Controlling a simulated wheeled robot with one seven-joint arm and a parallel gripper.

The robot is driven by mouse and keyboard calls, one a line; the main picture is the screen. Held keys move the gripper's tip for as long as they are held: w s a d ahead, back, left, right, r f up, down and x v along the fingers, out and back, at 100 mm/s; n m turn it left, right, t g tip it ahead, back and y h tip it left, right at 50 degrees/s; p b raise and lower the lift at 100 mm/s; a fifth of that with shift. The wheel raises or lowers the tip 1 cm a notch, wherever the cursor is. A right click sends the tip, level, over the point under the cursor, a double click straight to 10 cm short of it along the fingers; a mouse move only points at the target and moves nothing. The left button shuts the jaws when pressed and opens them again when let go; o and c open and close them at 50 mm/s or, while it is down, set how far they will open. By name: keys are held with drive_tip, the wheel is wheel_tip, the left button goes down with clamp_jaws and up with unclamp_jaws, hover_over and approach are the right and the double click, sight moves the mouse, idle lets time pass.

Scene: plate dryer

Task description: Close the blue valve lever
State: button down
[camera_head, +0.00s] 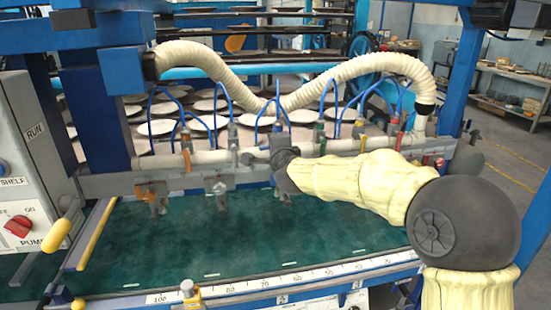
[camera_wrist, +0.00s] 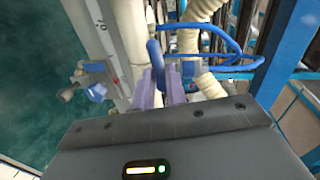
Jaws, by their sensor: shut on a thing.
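In the wrist view my gripper (camera_wrist: 163,88) has its two pale purple fingers closed around the lower part of an upright blue valve lever (camera_wrist: 154,54). The lever's upper end sticks out beyond the fingertips, beside a pale pipe. In the head view my gripper (camera_head: 282,152) is at the pipe manifold near the middle of the rail, and the end of my arm largely hides the fingers and the lever there.
A pale pipe manifold (camera_head: 215,158) runs along a grey rail (camera_head: 120,185) with several valves. Ribbed hoses (camera_head: 355,67) and thin blue tubes (camera_wrist: 225,55) arch close above. Another blue handle (camera_wrist: 97,92) sits left of my gripper. The green bed (camera_head: 230,245) in front is clear.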

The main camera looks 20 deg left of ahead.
drive_tip(key=shift+w+r+m+b, duration=0.1)
drive_tip(key=shift+m+b, duration=0.2)
drive_tip(key=shift+m, duration=0.1)
drive_tip(key=c, duration=1.4)
unclamp_jaws()
drive_tip(key=shift+d, duration=0.1)
drive_tip(key=shift+c, duration=0.2)
drive_tip(key=b+v, duration=0.5)
drive_tip(key=v, duration=1.2)
drive_tip(key=shift+d+r, duration=0.1)
drive_tip(key=shift+d, duration=0.05)
